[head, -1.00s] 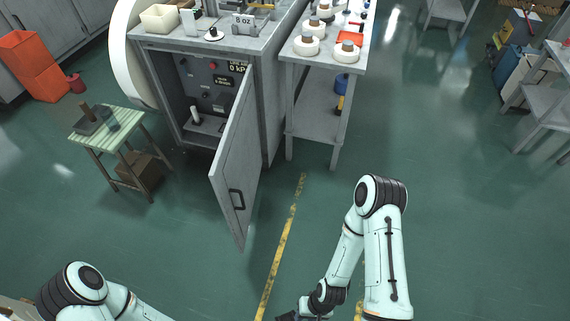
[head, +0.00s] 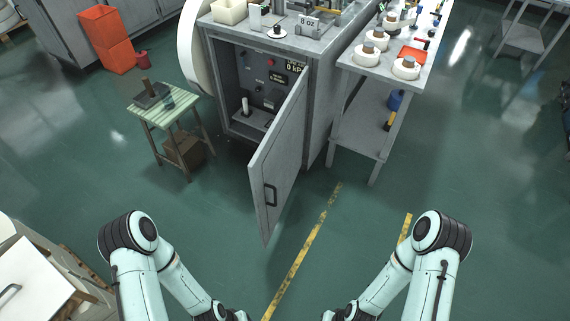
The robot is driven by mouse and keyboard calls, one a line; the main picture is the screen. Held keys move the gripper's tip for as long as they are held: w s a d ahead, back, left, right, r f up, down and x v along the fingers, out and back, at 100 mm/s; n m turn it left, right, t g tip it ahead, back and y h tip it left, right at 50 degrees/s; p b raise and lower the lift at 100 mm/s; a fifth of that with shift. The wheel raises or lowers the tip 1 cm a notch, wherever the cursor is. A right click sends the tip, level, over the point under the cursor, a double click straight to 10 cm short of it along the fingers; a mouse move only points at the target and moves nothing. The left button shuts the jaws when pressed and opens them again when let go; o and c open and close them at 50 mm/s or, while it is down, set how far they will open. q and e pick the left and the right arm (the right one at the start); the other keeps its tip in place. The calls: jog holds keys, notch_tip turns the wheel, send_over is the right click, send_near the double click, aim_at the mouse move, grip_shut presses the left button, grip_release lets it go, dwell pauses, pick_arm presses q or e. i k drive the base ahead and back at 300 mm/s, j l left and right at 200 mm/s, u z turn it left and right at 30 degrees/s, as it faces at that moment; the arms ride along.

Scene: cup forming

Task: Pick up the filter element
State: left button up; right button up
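A small white upright cylinder (head: 245,105) stands on a shelf inside the open grey cabinet (head: 228,85); it may be the filter element, but it is too small to be sure. On the small green-topped table (head: 172,113) at left, a dark flat piece with a brown upright post (head: 147,88) stands beside a greenish cup-like object (head: 167,102). My two arms come in at the bottom, far from the cabinet. Their wrists reach the lower edge, and the gripper fingers are cut off below it.
The cabinet door (head: 280,165) stands open toward me. A grey bench (head: 345,143) with several white rolls stands right of the cabinet. A red-orange bin (head: 108,55) is at far left, a white-topped cabinet (head: 30,285) at lower left. Open floor lies between.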

aim_at(245, 102)
jog(key=i+l+u, duration=0.5)
jog(key=j+u, duration=0.15)
jog(key=u, duration=0.25)
jog(key=i+j+u, duration=0.2)
jog(key=j, duration=0.25)
jog(key=i+j+u, duration=0.2)
jog(key=i+j, duration=0.2)
jog(key=i+z, duration=0.25)
jog(key=i, duration=0.45)
jog(key=i+j+z, duration=0.2)
jog(key=i, duration=0.5)
jog(key=i+l, duration=0.2)
jog(key=i, duration=0.25)
jog(key=i+l+z, duration=0.15)
jog(key=i, duration=0.25)
